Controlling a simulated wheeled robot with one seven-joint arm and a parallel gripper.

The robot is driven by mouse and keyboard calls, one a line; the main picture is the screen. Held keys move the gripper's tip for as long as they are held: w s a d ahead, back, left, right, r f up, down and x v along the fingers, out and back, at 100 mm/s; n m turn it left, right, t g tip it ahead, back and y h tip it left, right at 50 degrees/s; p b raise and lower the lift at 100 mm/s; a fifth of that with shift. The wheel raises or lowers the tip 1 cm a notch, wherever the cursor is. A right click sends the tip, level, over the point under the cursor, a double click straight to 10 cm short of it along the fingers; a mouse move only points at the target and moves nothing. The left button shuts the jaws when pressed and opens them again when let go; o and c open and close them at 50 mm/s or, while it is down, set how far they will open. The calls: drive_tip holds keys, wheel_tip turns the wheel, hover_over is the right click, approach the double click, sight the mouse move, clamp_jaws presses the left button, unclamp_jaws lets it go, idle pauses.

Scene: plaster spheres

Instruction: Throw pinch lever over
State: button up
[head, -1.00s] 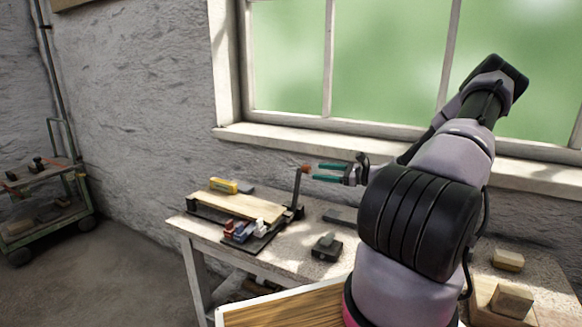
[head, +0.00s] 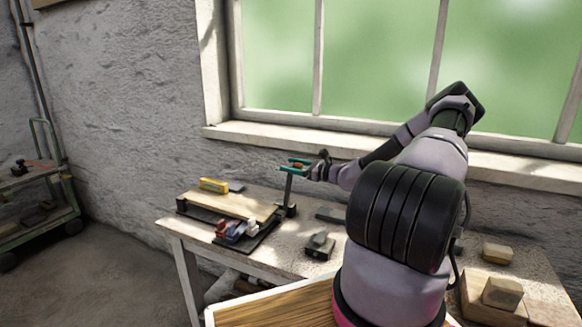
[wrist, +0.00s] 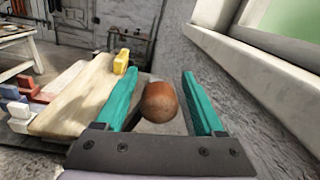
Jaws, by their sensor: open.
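The pinch lever (head: 288,190) stands upright at the right end of a wooden board on the workbench. Its brown rounded knob (wrist: 160,102) shows large in the wrist view, between the two teal fingers. My gripper (head: 296,165) is open around the knob, in the head view at the top of the lever. In the wrist view my gripper (wrist: 160,95) has a gap on each side of the knob, the left one narrower. The lever's shaft is mostly hidden under the knob in the wrist view.
The wooden board (head: 225,205) carries a yellow block (head: 213,185). Red, blue and white blocks (head: 235,229) sit at its front edge. A grey block (head: 319,245) stands on the bench to the right. The wall and window sill (head: 330,140) are close behind.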

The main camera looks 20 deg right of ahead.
drive_tip(key=shift+a, duration=0.1)
clamp_jaws()
drive_tip(key=shift+w, duration=0.1)
idle(1.3)
